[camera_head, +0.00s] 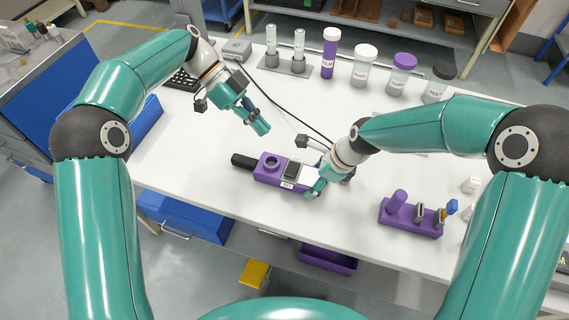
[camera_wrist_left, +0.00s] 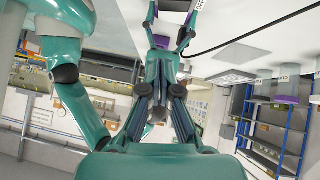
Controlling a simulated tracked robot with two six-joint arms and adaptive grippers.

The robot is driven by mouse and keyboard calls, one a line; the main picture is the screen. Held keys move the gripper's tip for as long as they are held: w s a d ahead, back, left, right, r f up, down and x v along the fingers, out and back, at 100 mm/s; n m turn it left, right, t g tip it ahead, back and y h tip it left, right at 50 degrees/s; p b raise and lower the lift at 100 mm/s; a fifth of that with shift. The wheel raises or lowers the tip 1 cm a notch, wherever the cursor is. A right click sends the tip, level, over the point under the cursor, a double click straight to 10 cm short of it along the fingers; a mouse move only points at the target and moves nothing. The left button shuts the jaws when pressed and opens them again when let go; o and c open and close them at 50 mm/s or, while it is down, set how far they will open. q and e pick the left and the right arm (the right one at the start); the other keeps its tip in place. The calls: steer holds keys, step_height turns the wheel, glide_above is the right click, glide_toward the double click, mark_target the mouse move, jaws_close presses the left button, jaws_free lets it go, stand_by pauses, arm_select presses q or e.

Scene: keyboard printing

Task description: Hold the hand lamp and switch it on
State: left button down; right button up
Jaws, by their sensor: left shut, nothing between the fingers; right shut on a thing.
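A purple body (camera_head: 267,178) lies near the front edge of the white table. It has a black end at its left, a dark round ring and a black block on top, and a small label. I take it for the hand lamp. My right gripper (camera_head: 316,188) is shut at its right end; the fingers hide the contact. My left gripper (camera_head: 264,128) is shut and empty, above the table behind the purple body and apart from it. Its fingers also show in the left wrist view (camera_wrist_left: 161,62). Whether the lamp is lit cannot be seen.
A purple holder (camera_head: 409,217) with several small items stands right of my right gripper. Jars and bottles, such as a purple-bodied bottle (camera_head: 329,55), line the back. A black cable (camera_head: 285,112) crosses the table.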

arm_select(q)
glide_above(293, 175)
steer(key=w+a, duration=0.2)
steer(key=f, duration=0.6)
steer(key=shift+s+d+f, duration=0.2)
steer(key=shift+s+f, duration=0.05)
steer(key=shift+f, duration=0.05)
steer(key=f, duration=0.3)
steer(key=shift+s+a+f, duration=0.1)
steer(key=shift+s+a, duration=0.1)
steer(key=shift+f, duration=0.3)
steer(key=shift+s+f, duration=0.1)
steer(key=shift+f, duration=0.05)
steer(key=shift+w+d+r, duration=0.2)
steer(key=shift+w+r, duration=0.15)
steer(key=shift+w, duration=0.35)
